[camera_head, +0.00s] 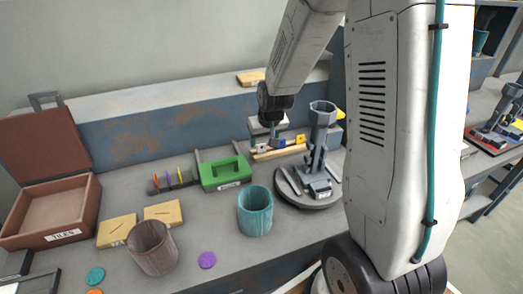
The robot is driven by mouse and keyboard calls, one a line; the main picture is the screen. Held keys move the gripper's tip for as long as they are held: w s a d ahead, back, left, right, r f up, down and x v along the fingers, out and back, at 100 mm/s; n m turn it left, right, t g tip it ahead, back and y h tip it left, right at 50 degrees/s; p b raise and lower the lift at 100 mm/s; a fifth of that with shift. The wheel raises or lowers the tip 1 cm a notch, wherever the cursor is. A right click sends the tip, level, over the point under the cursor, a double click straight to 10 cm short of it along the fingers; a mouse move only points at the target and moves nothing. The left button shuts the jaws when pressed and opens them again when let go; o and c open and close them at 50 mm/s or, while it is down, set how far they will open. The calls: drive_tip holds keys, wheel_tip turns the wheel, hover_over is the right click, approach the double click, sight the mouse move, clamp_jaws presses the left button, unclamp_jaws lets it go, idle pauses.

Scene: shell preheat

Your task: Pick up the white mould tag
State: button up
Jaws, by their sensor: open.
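My gripper (278,144) points down over the back part of the bench, beside a tall grey fixture (322,125) and above pale wooden strips (272,154). It is open, and I see nothing held in it. I cannot pick out the white mould tag for sure. A small white piece (258,125) shows just left of my gripper, but I cannot tell whether it is the tag or part of something else. My arm hides the bench to the right.
A green box (225,172), a teal cup (255,212) and a brown cup (152,247) stand on the bench. The grey fixture stands on a round plate (300,203). A brown case (92,215) lies open at left. Bare bench shows around the purple disc (207,260).

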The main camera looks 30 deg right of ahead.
sight(262, 145)
drive_tip(key=x, duration=0.5)
drive_tip(key=shift+w+d+r, duration=0.15)
drive_tip(key=c, duration=1)
drive_tip(key=shift+c, duration=0.2)
drive_tip(key=shift+r, duration=0.15)
